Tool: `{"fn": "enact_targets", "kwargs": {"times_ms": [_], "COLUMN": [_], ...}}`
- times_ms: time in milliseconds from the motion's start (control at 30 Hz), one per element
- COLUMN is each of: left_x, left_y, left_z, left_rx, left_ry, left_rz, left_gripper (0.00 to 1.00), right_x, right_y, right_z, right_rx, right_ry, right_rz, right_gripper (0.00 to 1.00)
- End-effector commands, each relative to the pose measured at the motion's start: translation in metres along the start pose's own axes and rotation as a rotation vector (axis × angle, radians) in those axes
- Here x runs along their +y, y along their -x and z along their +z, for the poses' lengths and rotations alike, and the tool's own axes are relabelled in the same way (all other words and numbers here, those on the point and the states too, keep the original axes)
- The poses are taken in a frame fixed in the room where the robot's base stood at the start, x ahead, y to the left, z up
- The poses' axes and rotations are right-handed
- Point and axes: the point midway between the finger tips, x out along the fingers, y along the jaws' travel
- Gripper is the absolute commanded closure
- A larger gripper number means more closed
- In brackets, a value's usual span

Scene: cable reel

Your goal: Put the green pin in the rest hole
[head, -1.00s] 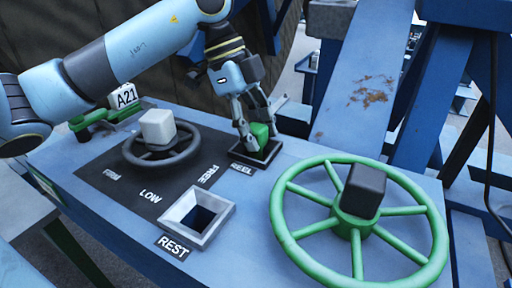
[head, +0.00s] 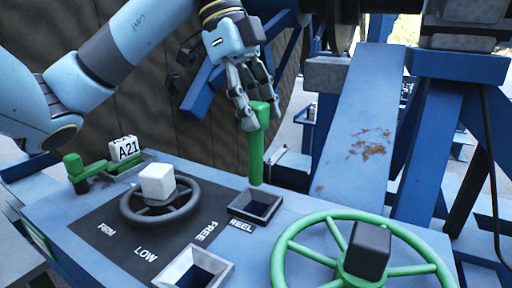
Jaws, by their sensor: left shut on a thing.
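The green pin (head: 257,158) is upright in the grip of my left gripper (head: 257,118). The gripper is shut on its upper part. The pin's lower end shows just above or behind the square socket marked REEL (head: 255,207), which looks empty. The rest hole (head: 194,270) is a square, light-rimmed socket at the bottom of the view, cut off by the frame's lower edge. It looks empty. My right gripper is not in view.
A dark handwheel with a white block (head: 157,183) stands left of the sockets. A large green handwheel (head: 300,240) stands at the right. A green lever with an A21 tag (head: 125,149) is at the far left. Blue frame beams (head: 350,150) rise behind the panel.

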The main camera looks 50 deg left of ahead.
Motion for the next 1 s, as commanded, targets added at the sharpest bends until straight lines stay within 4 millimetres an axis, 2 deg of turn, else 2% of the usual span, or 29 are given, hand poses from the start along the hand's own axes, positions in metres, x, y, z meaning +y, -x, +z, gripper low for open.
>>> {"fn": "enact_targets", "kwargs": {"times_ms": [100,200,1000], "left_x": [-0.001,-0.001,0.000], "left_y": [0.022,0.033,0.081], "left_z": [-0.010,-0.015,-0.034], "left_rx": [0.003,0.003,0.002], "left_ry": [-0.002,-0.001,0.000], "left_rz": [-0.004,-0.002,0.000], "left_gripper": [1.00,1.00,1.00], "right_x": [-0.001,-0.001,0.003], "right_y": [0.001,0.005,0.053], "right_z": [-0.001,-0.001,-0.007], "right_rx": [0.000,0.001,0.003], "right_ry": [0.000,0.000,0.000], "right_rz": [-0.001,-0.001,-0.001], "right_gripper": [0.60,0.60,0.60]}}
